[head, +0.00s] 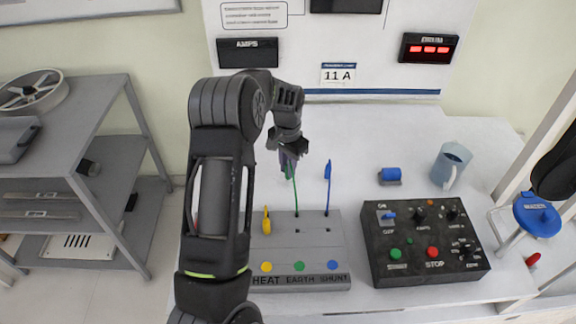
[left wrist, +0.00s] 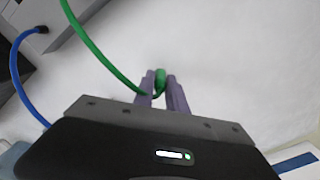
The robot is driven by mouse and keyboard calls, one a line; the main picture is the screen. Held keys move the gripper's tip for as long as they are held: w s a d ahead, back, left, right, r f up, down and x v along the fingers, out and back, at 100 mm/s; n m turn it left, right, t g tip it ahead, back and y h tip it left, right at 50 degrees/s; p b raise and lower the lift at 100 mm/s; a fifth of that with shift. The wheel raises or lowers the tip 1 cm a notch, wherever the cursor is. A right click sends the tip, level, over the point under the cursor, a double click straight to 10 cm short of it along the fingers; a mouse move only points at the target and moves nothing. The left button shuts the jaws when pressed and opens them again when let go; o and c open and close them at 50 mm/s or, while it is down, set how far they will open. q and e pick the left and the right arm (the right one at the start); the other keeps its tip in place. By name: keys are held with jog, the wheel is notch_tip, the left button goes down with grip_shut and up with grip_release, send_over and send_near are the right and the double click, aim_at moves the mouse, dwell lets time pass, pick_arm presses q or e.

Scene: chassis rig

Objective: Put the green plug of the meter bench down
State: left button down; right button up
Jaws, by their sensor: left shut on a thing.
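The green plug (left wrist: 160,82) is between the purple fingers of my left gripper (left wrist: 163,92), which is shut on it. Its green cable arcs away to the upper left in the left wrist view. In the head view my left gripper (head: 288,160) is above the white table behind the grey socket block (head: 325,262), and the green cable (head: 295,195) runs down to that block. The plug is mostly hidden there. The block is labelled HEAT, EARTH and SHUNT, with yellow, green and blue dots. My right gripper is not clearly visible; only a dark shape shows at the right edge.
A black control box (head: 425,243) is at the right. A blue item (head: 390,175) and a jug (head: 450,165) stand behind it. White table (head: 355,135) is clear between.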

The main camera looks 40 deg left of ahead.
pick_arm(q)
jog(key=shift+f, duration=0.25)
jog(key=c, duration=1.3)
grip_release()
jog(key=shift+r, duration=0.1)
jog(key=shift+c, duration=0.2)
notch_tip(320, 180, up, 12)
jog(key=b, duration=0.1)
jog(key=shift+r, duration=0.2)
jog(key=shift+f, duration=0.1)
